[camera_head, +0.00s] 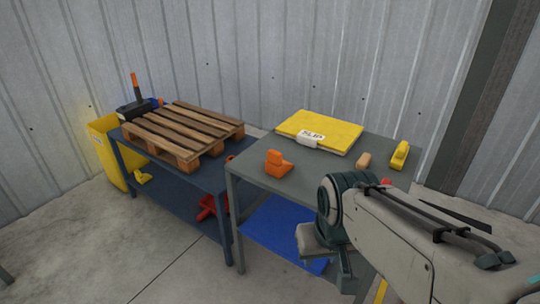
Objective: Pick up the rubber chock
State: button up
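An orange wedge-shaped block (276,162), which looks like the chock, sits on the grey table (262,176) near its left front edge. Its material cannot be told from here. A yellow block with a dark slot or mark (400,154) stands at the table's right end; it could also be read as a chock. My gripper (328,255) hangs below my wrist in front of the table, lower than its top and apart from both blocks. Its fingers are too unclear to show whether they are open. My arm covers the table's front right part.
A yellow folder-like slab (330,130) with a white label lies at the table's back; a tan rounded piece (364,160) lies right of it. A wooden pallet (180,130) and a black tool with an orange handle (137,100) rest on the blue left table (210,178).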

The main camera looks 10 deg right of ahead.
aim_at(276, 166)
jog(key=k, duration=1.25)
jog(key=u, duration=0.75)
jog(key=i, duration=2.05)
jog(key=z, duration=1)
jog(key=i, duration=0.6)
jog(key=z, duration=0.55)
